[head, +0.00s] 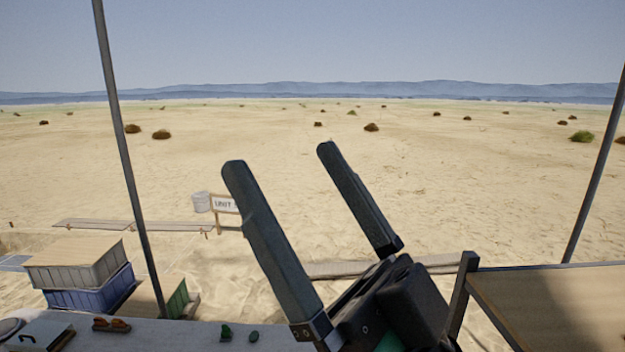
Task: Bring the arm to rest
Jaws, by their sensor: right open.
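My right gripper (282,156) fills the middle of the head view, raised close to the camera. Its two long dark fingers point up and to the left, spread wide apart. Nothing is between them. Its wrist covers part of the table behind it. My left gripper does not show.
A grey table (180,337) runs along the bottom left, with small green pieces (226,332) and reddish-brown pieces (111,325) on it. Stacked crates (85,290) stand behind it. A wooden table (560,300) is at the right. Poles (125,160) rise at both sides. Open sand lies beyond.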

